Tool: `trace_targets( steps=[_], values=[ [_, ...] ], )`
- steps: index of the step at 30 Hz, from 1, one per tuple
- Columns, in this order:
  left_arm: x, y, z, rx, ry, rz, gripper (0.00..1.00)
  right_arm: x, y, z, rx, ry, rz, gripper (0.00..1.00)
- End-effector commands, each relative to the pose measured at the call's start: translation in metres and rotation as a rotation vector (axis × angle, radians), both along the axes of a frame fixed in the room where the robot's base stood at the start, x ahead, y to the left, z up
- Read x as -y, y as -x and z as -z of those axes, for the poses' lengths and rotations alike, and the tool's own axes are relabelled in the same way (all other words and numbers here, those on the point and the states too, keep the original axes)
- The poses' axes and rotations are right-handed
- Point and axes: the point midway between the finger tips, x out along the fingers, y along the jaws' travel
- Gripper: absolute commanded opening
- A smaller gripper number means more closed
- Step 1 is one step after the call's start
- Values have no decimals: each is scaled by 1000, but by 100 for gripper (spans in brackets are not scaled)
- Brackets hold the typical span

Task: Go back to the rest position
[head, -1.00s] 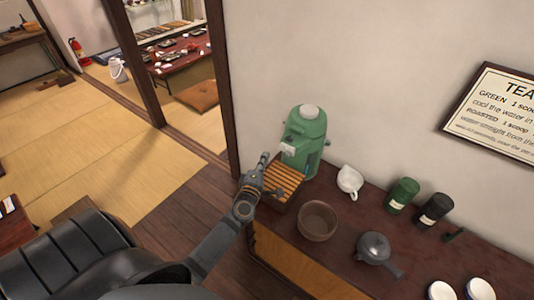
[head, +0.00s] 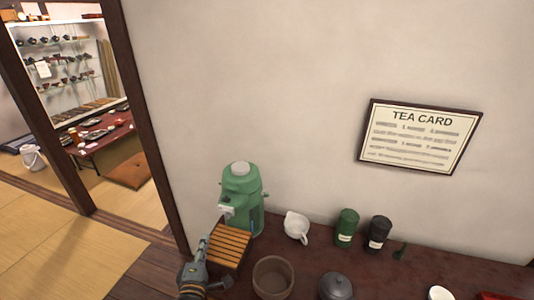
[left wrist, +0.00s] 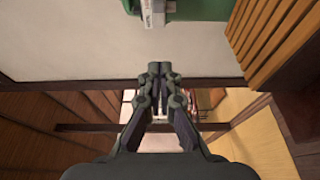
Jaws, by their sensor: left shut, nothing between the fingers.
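My left gripper (head: 203,246) is shut and empty. In the head view it stands at the left end of the dark red counter (head: 340,260), just left of the slatted wooden tray (head: 236,236) and in front of the green dispenser (head: 243,190). In the left wrist view the gripper's fingertips (left wrist: 159,68) are together, with the slatted tray (left wrist: 270,40) to the right and part of the green dispenser (left wrist: 200,8) at the top. My right gripper is not in view.
On the counter are a brown bowl (head: 272,280), a white pitcher (head: 297,227), a green canister (head: 346,228), a black canister (head: 378,234), a dark teapot (head: 335,287) and a white cup (head: 440,293). A tea card (head: 420,136) hangs on the wall. Tatami floor (head: 50,250) is open at left.

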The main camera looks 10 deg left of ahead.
Motion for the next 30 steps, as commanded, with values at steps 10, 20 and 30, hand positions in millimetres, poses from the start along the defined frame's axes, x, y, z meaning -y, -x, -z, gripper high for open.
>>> trace_targets(
  steps=[10,20,30],
  values=[
    [138,25,-3,-241,-676,687,0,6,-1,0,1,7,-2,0],
    [113,115,52,-785,-1222,1065,0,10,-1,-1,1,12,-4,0],
    [53,173,81,-1211,-1356,1169,0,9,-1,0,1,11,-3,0]
  ],
)
